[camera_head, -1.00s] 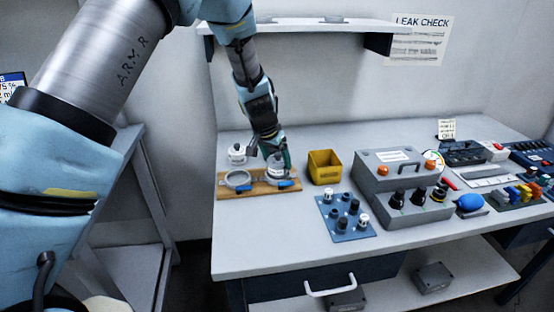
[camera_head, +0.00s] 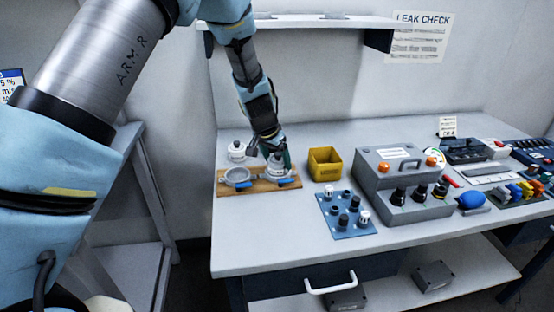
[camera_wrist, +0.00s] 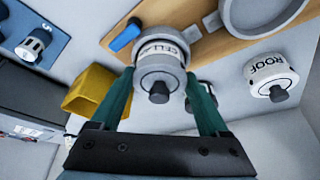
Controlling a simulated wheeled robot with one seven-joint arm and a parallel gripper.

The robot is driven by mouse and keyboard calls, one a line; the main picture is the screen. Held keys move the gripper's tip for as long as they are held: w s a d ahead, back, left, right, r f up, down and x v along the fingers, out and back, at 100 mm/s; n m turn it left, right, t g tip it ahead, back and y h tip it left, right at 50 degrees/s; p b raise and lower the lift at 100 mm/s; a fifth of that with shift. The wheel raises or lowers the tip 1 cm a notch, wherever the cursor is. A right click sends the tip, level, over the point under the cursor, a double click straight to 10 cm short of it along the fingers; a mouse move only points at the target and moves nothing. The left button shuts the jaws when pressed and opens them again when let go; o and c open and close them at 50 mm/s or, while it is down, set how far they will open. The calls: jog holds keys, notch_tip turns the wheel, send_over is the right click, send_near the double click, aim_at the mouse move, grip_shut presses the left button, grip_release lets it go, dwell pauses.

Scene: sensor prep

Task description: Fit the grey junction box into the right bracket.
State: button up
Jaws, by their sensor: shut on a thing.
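My gripper (camera_head: 278,160) is shut on a round, light grey and white housing (camera_head: 277,171) with a dark stub. In the wrist view, the fingers (camera_wrist: 160,88) grip the housing (camera_wrist: 160,66), whose label seems to begin "CELL". I take it as the grey junction box. It stands upright at the right ring bracket (camera_head: 266,180) on the wooden board (camera_head: 228,190); whether it is fully seated is hidden. A blue lever (camera_head: 285,183) lies in front, also visible in the wrist view (camera_wrist: 126,36). The left ring bracket (camera_head: 237,175) is empty.
A similar white housing (camera_head: 237,152), labelled "ROOF" in the wrist view (camera_wrist: 271,76), stands behind the left bracket. A yellow bin (camera_head: 325,167), a blue knob plate (camera_head: 347,226) and a grey control box (camera_head: 400,180) are to the right. The front-left bench top is clear.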

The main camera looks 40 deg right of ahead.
jog(key=shift+f, duration=0.15)
jog(key=o, duration=1)
jog(key=shift+r+p, duration=2.35)
jog(key=shift+r, duration=1.15)
